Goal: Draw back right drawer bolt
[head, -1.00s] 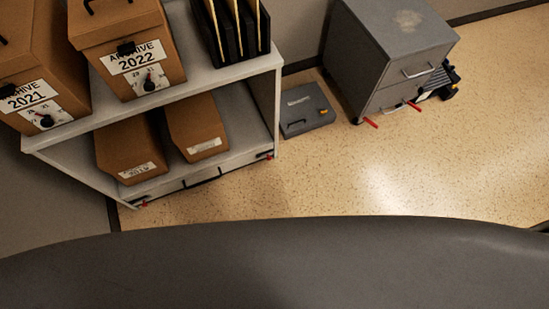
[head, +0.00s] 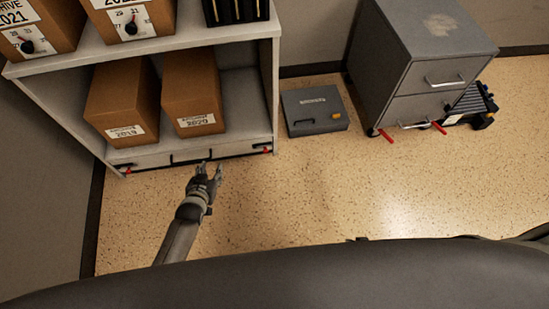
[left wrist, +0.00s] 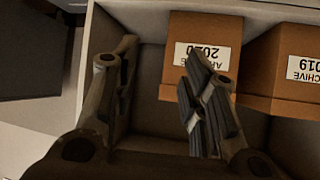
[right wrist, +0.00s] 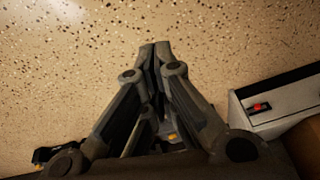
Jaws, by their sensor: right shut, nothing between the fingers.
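A low drawer (head: 222,151) with a black handle (head: 192,156) runs under the white shelf. A red bolt (head: 267,150) is at its right end, another red bolt (head: 127,170) at its left end. The right one also shows in the right wrist view (right wrist: 261,107). I cannot tell how far either is drawn. My left gripper (head: 209,168) is open and empty in front of the drawer, near the handle; it also shows open in the left wrist view (left wrist: 160,75). My right gripper (right wrist: 155,46) is shut and empty over the floor, apart from the right bolt, mostly hidden in the head view.
Brown archive boxes (head: 122,100) (head: 193,92) stand on the lower shelf. A grey case (head: 313,112) lies on the floor right of the shelf. A grey cabinet (head: 420,60) with two red levers (head: 387,136) (head: 439,128) stands further right. The floor in front is clear.

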